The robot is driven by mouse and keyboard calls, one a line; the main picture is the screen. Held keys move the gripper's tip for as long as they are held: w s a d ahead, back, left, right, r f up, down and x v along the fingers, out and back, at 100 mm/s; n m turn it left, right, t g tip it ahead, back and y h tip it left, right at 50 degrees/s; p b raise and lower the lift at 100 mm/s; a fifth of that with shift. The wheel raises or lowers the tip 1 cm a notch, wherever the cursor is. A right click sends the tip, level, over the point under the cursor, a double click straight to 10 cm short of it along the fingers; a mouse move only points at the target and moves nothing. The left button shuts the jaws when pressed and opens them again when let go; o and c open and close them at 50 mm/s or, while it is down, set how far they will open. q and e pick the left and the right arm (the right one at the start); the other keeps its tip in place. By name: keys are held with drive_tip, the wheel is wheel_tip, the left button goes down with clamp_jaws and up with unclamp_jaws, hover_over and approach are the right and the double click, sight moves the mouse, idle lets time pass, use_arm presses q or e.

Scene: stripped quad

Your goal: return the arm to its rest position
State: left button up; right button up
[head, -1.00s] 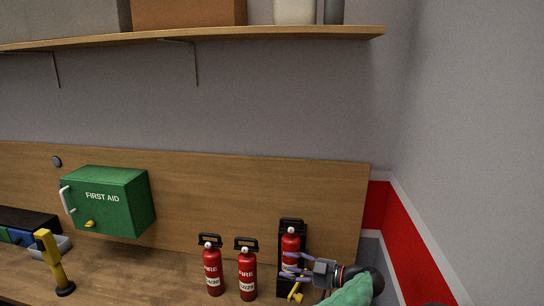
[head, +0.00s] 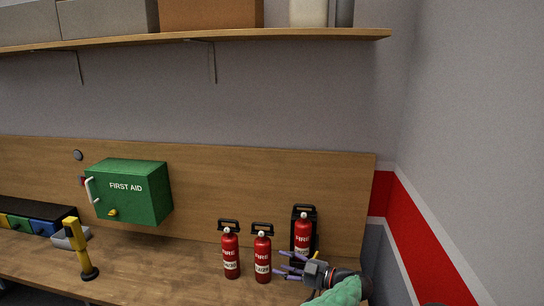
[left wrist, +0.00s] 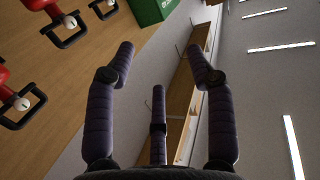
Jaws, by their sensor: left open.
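My left gripper (head: 285,265) is at the bottom right of the head view, just in front of and below the red fire extinguisher in the black bracket (head: 302,229). Its purple fingers are spread and hold nothing. In the left wrist view the open fingers (left wrist: 160,62) frame empty space, with the wall and shelf beyond. Part of my arm is cut off by the lower edge of the head view. My right gripper is not in view.
Two loose fire extinguishers (head: 231,255) (head: 262,259) stand on the wooden bench left of the bracket. A green first aid box (head: 128,192) is on the backboard. A yellow post (head: 78,248) stands farther left. A shelf (head: 200,36) runs above; the right wall is close.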

use_arm(q)
drive_tip(key=w+a+f+m+t+h, duration=0.45)
drive_tip(key=w+a+f, duration=0.35)
drive_tip(key=a+f, duration=0.3)
drive_tip(key=s+a+f+m+h, duration=0.2)
drive_tip(key=s+a+f+h, duration=0.1)
drive_tip(key=f, duration=0.6)
drive_tip(key=s+a+f+m+h, duration=0.2)
drive_tip(key=s+f+m+h, duration=0.1)
drive_tip(key=f, duration=0.5)
drive_tip(key=s+a+f+g+h, duration=0.1)
drive_tip(key=s+f+g+h, duration=0.45)
drive_tip(key=s, duration=0.85)
drive_tip(key=s+f+g+h, duration=0.1)
drive_tip(key=s+f+g, duration=0.2)
drive_tip(key=s+f, duration=0.85)
drive_tip(key=s+d+r+g+h, duration=0.1)
drive_tip(key=s+r+g, duration=0.15)
drive_tip(key=s, duration=0.75)
drive_tip(key=s+r+g+h, duration=0.1)
drive_tip(key=s+r+g, duration=0.15)
drive_tip(key=s, duration=0.65)
wheel_tip(320, 180, down, 11)
drive_tip(key=w+d+m+t+b, duration=0.1)
drive_tip(key=d+b, duration=0.1)
drive_tip(key=b, duration=1.1)
drive_tip(key=shift+w+r, duration=0.2)
drive_tip(key=shift+w, duration=0.2)
